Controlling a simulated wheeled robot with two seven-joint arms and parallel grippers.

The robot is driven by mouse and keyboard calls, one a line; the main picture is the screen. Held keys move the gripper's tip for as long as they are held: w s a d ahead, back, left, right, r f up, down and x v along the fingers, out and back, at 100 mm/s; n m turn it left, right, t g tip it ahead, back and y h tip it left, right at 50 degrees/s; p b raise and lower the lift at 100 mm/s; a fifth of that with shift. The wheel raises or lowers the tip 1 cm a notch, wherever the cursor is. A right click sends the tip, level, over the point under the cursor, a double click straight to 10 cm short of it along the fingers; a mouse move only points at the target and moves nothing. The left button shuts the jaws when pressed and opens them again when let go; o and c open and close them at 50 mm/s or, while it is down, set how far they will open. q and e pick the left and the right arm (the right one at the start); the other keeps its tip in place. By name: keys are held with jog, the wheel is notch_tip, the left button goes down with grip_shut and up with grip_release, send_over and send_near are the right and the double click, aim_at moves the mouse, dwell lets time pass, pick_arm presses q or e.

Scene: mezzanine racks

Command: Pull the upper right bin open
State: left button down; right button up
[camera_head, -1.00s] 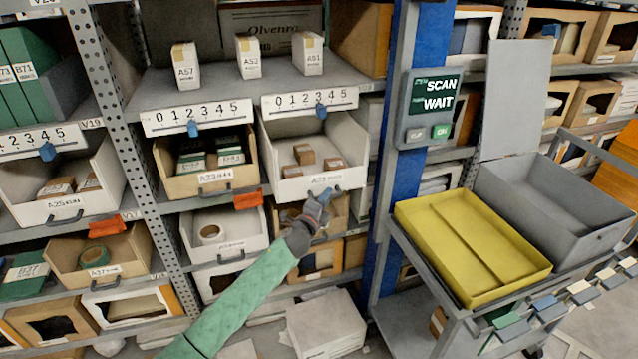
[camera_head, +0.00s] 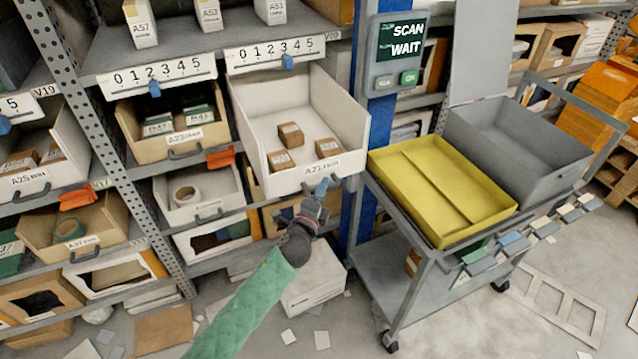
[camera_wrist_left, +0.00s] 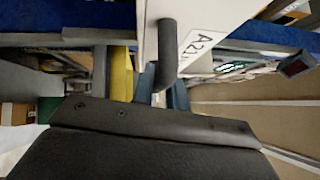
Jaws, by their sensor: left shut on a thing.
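The upper right bin (camera_head: 284,184) is white, labelled A21, and juts well out of its shelf. Three small brown boxes, one of them here (camera_head: 290,134), sit on its floor. My left gripper (camera_head: 317,190) is at the bin's front, just below the label, shut on the handle. In the left wrist view the dark handle (camera_wrist_left: 166,45) runs down between the fingers of my left gripper (camera_wrist_left: 162,92), beside the white bin front (camera_wrist_left: 150,25). My right gripper is not in view.
A tan bin (camera_head: 172,152) with green boxes is left of it, and a white bin (camera_head: 205,211) with a tape roll sits below that. A blue post (camera_head: 369,130) with a scan panel (camera_head: 397,52) and a cart with a yellow tray (camera_head: 440,200) stand to the right.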

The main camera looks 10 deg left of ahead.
pick_arm(q)
jog(key=shift+f, duration=0.1)
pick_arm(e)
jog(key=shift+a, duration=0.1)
pick_arm(q)
jog(key=c, duration=1.4)
grip_release()
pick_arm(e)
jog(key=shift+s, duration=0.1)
